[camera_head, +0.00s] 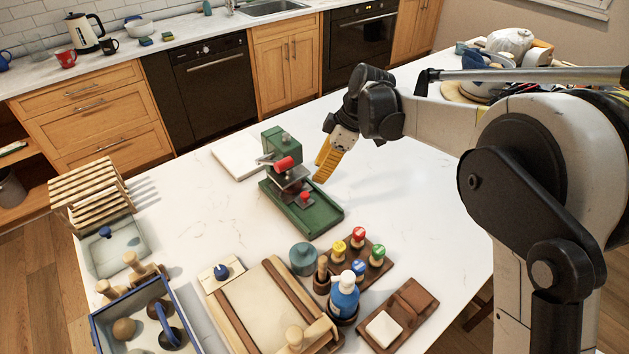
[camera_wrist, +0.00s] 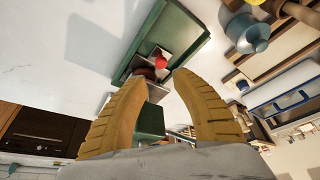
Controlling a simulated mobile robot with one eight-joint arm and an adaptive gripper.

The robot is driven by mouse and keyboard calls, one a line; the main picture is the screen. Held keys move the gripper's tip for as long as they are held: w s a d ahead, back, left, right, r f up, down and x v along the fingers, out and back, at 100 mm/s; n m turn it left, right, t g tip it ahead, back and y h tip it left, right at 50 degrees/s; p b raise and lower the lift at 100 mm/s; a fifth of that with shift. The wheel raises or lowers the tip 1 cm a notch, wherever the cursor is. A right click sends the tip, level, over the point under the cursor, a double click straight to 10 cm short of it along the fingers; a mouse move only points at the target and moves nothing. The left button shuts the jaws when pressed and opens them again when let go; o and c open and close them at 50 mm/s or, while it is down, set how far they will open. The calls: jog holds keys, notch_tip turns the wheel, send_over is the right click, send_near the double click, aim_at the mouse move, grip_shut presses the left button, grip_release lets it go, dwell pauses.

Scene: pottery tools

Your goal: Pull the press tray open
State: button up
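The green press (camera_head: 282,146) stands on the white table with a red-ended lever (camera_head: 284,163). Its long green base (camera_head: 312,222) stretches toward the lower right. On the base is the grey press tray with a red knob (camera_head: 305,196); how far out the tray sits is hard to tell. The red knob also shows in the wrist view (camera_wrist: 160,62), just beyond my fingertips. My gripper (camera_head: 324,166) is above the table, right of the press. Its yellow fingers (camera_wrist: 160,78) are apart with nothing held between them.
A white slab (camera_head: 237,157) lies behind the press. A wooden rack (camera_head: 92,193) and a blue-rimmed crate (camera_head: 147,318) are at the left. The table right of the press is clear.

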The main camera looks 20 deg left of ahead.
aim_at(306, 194)
jog(key=b+x, duration=0.2)
jog(key=x, duration=0.7)
jog(key=shift+s+f, duration=0.15)
jog(key=shift+f, duration=0.2)
jog(key=shift+c, duration=0.5)
grip_shut()
